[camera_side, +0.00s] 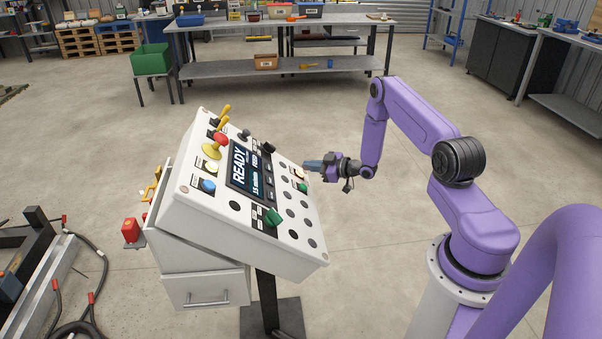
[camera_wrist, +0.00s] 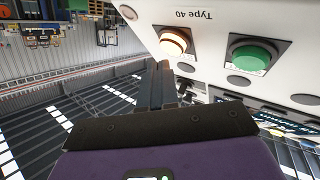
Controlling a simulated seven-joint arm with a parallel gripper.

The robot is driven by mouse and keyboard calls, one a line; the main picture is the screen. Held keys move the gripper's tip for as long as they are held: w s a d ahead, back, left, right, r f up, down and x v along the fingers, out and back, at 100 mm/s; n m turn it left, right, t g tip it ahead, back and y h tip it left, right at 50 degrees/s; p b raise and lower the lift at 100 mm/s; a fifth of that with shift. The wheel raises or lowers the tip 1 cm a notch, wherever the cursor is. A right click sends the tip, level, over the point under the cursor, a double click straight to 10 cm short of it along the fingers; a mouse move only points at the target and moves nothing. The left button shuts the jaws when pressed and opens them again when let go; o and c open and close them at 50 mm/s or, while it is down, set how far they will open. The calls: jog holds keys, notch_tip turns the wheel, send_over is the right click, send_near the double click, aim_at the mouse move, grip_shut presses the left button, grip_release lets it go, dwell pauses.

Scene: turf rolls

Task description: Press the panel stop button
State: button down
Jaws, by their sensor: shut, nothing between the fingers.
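The white sloped control panel (camera_side: 250,248) stands on a post, with a dark display reading READY. A red mushroom-shaped button (camera_side: 220,139) on a yellow collar sits at its far left end; its label is too small to read. My gripper (camera_side: 306,164) is shut and empty at the panel's right edge, well away from the red button. The fingers, also in the wrist view (camera_wrist: 163,68), are near a lit whitish button (camera_side: 300,173), also in the wrist view (camera_wrist: 174,42). A green button (camera_wrist: 252,56) is beside it. I cannot tell whether the fingers touch the panel.
Yellow levers (camera_side: 225,112), a white button (camera_side: 210,167), a blue button (camera_side: 208,185) and a green knob (camera_side: 273,216) also stand out from the panel. A red box (camera_side: 130,230) is on its left side. The floor right of the panel is clear. A workbench (camera_side: 280,68) is behind.

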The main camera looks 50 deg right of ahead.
jog(key=shift+s, duration=0.1)
jog(key=shift+s+d+r, duration=0.35)
jog(key=shift+d+r, duration=0.05)
jog(key=shift+r, duration=0.25)
jog(key=shift+s+d+r, duration=0.35)
jog(key=shift+s+r, duration=0.05)
jog(key=shift+r, duration=0.25)
jog(key=shift+s+d+r, duration=0.35)
jog(key=shift+d+r, duration=0.05)
jog(key=shift+r, duration=0.25)
